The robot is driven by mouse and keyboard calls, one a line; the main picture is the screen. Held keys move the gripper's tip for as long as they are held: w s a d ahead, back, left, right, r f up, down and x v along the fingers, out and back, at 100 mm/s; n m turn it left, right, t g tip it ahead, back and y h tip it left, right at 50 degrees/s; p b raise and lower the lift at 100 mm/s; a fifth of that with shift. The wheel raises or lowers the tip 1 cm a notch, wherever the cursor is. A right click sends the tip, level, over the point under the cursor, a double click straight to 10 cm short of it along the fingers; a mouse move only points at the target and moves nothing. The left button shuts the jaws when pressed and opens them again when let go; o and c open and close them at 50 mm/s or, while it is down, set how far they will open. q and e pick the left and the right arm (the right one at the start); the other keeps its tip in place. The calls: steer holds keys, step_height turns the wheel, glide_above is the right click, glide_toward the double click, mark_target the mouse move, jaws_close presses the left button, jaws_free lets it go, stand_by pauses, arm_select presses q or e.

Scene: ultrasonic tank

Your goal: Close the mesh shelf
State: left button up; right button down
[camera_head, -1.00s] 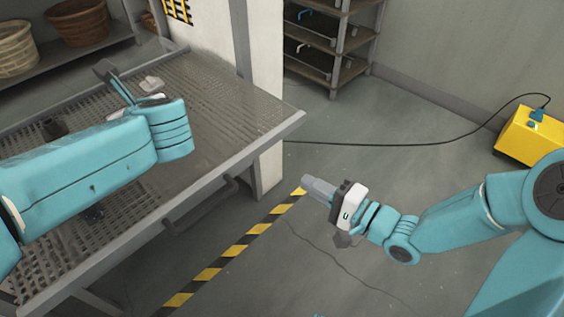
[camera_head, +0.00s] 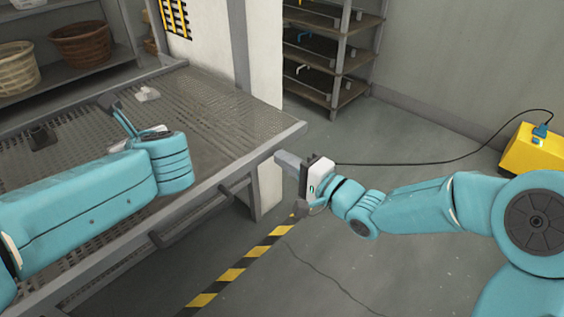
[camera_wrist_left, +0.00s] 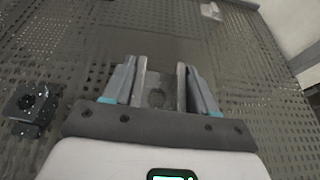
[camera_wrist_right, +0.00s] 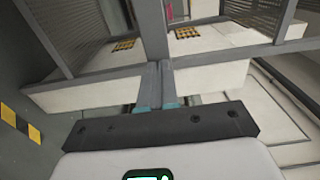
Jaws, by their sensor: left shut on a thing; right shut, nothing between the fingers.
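The mesh shelf (camera_head: 215,115) is a grey perforated metal surface, standing out past the white wall panel. A grey handle bar (camera_head: 200,213) runs below its front edge. My right gripper (camera_head: 281,158) is shut and empty, with its tips close to the shelf's front right corner; I cannot tell whether they touch. In the right wrist view its closed fingers (camera_wrist_right: 157,85) point at a grey frame. My left gripper (camera_head: 122,120) is over the mesh, shut on a small grey part (camera_wrist_left: 157,97) mostly hidden between its fingers.
A small dark fixture (camera_head: 42,136) and a pale piece (camera_head: 147,94) lie on the mesh. Baskets (camera_head: 80,45) stand on a rack behind. A yellow box (camera_head: 535,150) with a black cable is at the right. The floor beside the striped tape (camera_head: 245,262) is clear.

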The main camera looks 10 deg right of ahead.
arm_select(q)
steer(key=shift+f, duration=0.2)
arm_select(e)
steer(key=shift+w+a, duration=0.35)
steer(key=shift+w, duration=0.15)
